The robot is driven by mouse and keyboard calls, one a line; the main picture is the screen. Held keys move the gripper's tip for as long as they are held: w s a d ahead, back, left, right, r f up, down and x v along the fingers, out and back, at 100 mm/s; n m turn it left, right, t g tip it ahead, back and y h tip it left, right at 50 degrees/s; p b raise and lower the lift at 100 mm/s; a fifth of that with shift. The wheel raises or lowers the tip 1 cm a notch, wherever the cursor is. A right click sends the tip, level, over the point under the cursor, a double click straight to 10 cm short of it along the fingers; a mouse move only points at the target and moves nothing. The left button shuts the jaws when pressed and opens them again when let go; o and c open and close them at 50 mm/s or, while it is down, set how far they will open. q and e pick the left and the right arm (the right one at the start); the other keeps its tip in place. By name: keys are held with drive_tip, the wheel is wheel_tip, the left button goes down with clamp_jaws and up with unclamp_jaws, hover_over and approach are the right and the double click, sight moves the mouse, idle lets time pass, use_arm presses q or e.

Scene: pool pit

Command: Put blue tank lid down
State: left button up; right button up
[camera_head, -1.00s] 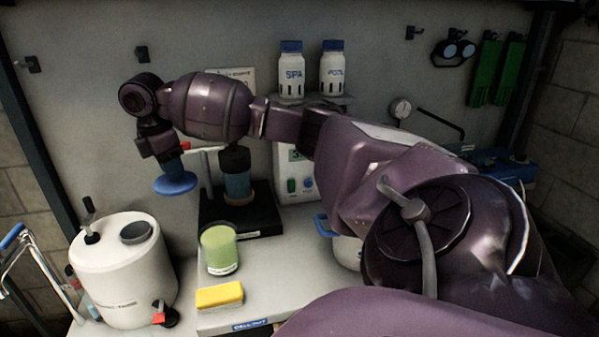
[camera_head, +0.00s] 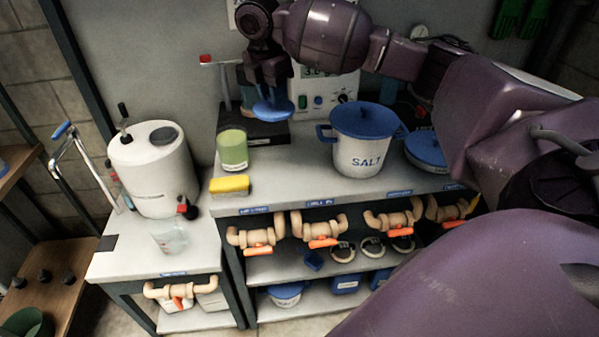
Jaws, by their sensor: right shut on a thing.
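The blue tank lid (camera_head: 273,110) is a round blue disc. It hangs below my right gripper (camera_head: 270,88), which is shut on it. Lid and gripper show in front of the black stand at the back of the bench, up and to the right of the green cup. The white tank (camera_head: 152,180) stands on the lower left bench. Its top has a round grey opening (camera_head: 163,136), with no blue lid on it. My left gripper is not in view.
The bench (camera_head: 290,185) holds a green cup (camera_head: 233,152), a yellow sponge (camera_head: 229,185) and a blue-lidded salt pot (camera_head: 360,148). A clear beaker (camera_head: 169,239) stands before the tank. Bare bench top lies between sponge and pot. Pipes with orange valves run along the front.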

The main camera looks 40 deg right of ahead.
drive_tip(key=shift+s+n, duration=0.15)
drive_tip(key=shift+n, duration=0.15)
drive_tip(key=shift+w, duration=0.2)
drive_tip(key=shift+n, duration=0.3)
wheel_tip(320, 180, down, 20)
drive_tip(key=shift+w+b, duration=0.15)
drive_tip(key=shift+b, duration=1.1)
drive_tip(key=shift+f, duration=0.15)
